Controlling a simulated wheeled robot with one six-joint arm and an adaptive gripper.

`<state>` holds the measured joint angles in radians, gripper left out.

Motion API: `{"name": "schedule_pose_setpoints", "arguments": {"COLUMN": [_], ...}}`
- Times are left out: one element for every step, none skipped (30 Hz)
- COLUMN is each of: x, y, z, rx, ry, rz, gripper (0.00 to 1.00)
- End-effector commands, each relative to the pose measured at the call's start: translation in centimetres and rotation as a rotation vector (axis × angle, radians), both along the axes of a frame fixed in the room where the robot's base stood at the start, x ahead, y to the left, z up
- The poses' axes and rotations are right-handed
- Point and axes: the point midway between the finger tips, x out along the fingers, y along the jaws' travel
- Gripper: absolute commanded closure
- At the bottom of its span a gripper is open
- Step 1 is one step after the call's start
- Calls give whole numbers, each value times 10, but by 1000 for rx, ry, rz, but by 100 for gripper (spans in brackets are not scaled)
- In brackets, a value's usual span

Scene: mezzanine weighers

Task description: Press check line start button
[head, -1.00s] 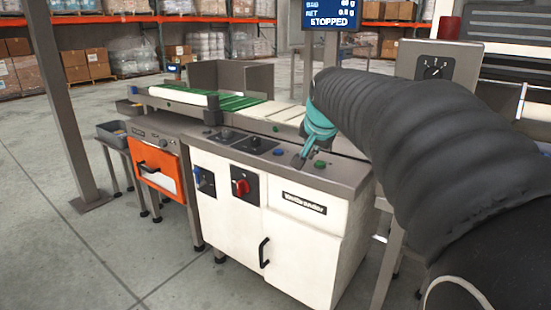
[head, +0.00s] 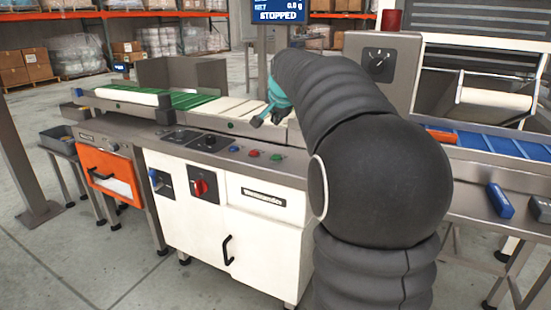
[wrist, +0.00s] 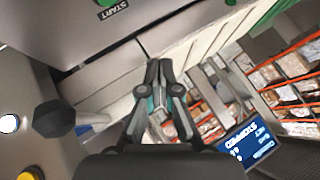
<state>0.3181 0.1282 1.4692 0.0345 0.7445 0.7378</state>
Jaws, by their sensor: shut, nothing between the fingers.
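The white cabinet (head: 205,215) carries a sloped top panel with a blue button (head: 234,149), a red button (head: 254,154) and a green button (head: 276,157). Their labels are too small to read in the head view. My gripper (head: 258,121) is shut and empty, up and behind these buttons, in front of the pale belt, and touches none of them. In the wrist view my gripper (wrist: 160,66) points past the panel. A green button (wrist: 104,3) marked START is cut off at the top edge there. The screen (head: 278,10) reads STOPPED.
Floor at front left is clear.

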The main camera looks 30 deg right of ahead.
Motion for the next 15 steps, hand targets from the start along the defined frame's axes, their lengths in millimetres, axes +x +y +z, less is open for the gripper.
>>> {"name": "schedule_pose_setpoints", "arguments": {"x": [0,0,0,0,0,0,0,0,0,0,0,0,0,0,0], "y": [0,0,0,0,0,0,0,0,0,0,0,0,0,0,0], "z": [-6,-8,-12,-15,-18,-23,-27,-31,-36,-40,-44,-49,-53,-57,-62], "rx": [0,0,0,1,1,1,1,0,0,0,0,0,0,0,0], "ry": [0,0,0,1,1,1,1,1,1,1,1,1,1,1,1], "rz": [0,0,0,1,1,1,1,0,0,0,-1,-1,-1,-1,-1], "gripper": [100,100,100,100,100,100,100,100,100,100,100,100,100,100,100]}}
